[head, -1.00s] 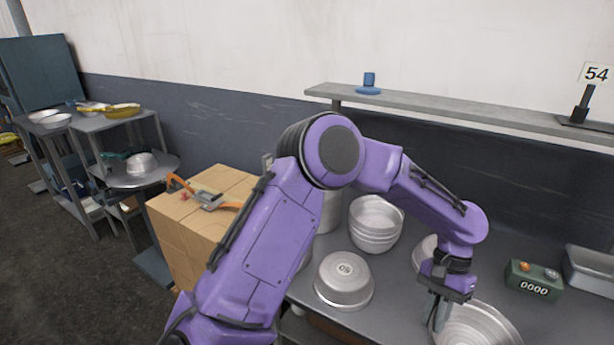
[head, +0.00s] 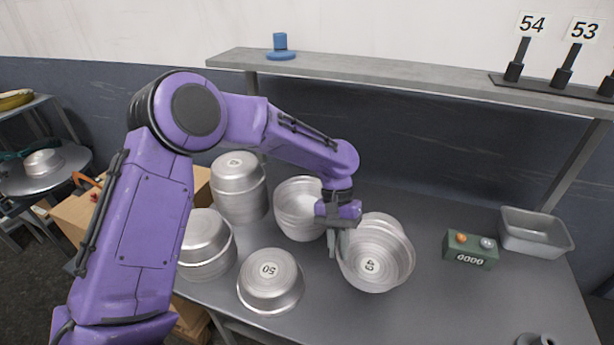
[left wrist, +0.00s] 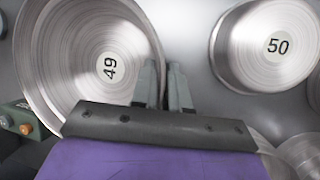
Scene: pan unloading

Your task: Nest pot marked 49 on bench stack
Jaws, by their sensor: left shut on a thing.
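The pot marked 49 (head: 385,277) is a silver metal pot, held tilted over the bench in the head view. Its label and ringed face also show in the left wrist view (left wrist: 75,65). My left gripper (head: 333,243) is shut on its left rim; the fingers (left wrist: 162,85) pinch the rim in the wrist view. An upright stack of open silver pots (head: 290,215) stands just left of my gripper. Another silver pot (head: 384,219) shows partly behind pot 49, mostly hidden. My right gripper is not in view.
An upturned pot marked 50 (head: 270,285) sits in front. Taller upturned pots (head: 238,190) and (head: 203,245) stand left. A green counter box (head: 470,250) and grey tray (head: 535,232) are right. A shelf (head: 400,83) runs above; the right front bench is mostly clear.

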